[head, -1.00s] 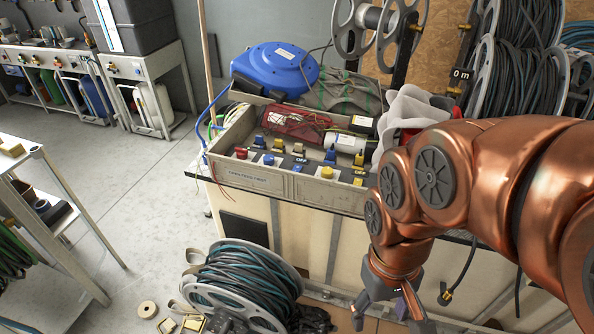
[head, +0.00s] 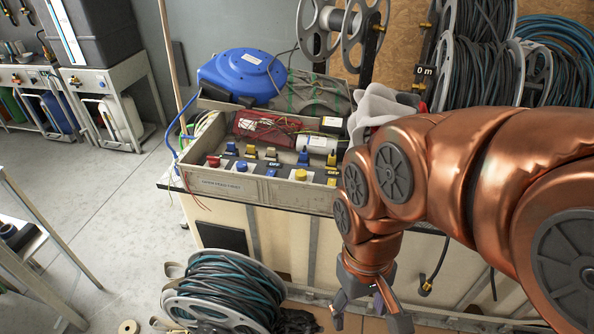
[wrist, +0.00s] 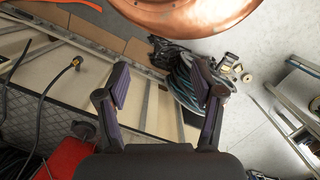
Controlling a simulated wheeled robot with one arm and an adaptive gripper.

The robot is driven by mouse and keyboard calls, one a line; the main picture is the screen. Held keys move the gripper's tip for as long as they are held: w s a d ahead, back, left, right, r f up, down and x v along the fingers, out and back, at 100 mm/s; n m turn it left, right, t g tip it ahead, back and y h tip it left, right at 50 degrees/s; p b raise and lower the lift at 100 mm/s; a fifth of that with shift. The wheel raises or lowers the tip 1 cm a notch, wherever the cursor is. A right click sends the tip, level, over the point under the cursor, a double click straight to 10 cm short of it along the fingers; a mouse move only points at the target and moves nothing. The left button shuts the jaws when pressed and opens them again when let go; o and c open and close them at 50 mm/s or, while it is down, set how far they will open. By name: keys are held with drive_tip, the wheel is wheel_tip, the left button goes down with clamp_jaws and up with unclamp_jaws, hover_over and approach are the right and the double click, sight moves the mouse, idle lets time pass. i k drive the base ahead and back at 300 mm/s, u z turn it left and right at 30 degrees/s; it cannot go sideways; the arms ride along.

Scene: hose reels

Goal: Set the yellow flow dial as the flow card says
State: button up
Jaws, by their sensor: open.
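A round yellow knob (head: 300,175) sits on the front panel in the grey tray on the workbench, in the head view; it looks like the flow dial, but its setting is too small to read. A red knob (head: 214,161) and a blue knob (head: 241,166) are to its left. I cannot make out a flow card; the small labels are unreadable. My gripper (head: 369,314) hangs in front of the bench, below and right of the yellow knob and apart from it. It is open and empty, as the wrist view (wrist: 160,78) shows too.
The grey tray (head: 222,184) also holds switches, a red bundle and a white cylinder. A blue reel (head: 243,77) stands behind it. A hose reel (head: 222,290) lies on the floor before the bench. Clear floor (head: 120,215) is at left.

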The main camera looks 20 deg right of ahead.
sight(299, 176)
drive_tip(key=z, duration=3.5)
drive_tip(key=k, duration=0.5)
drive_tip(key=u, duration=3.1)
drive_tip(key=i, duration=0.35)
drive_tip(key=u, duration=0.15)
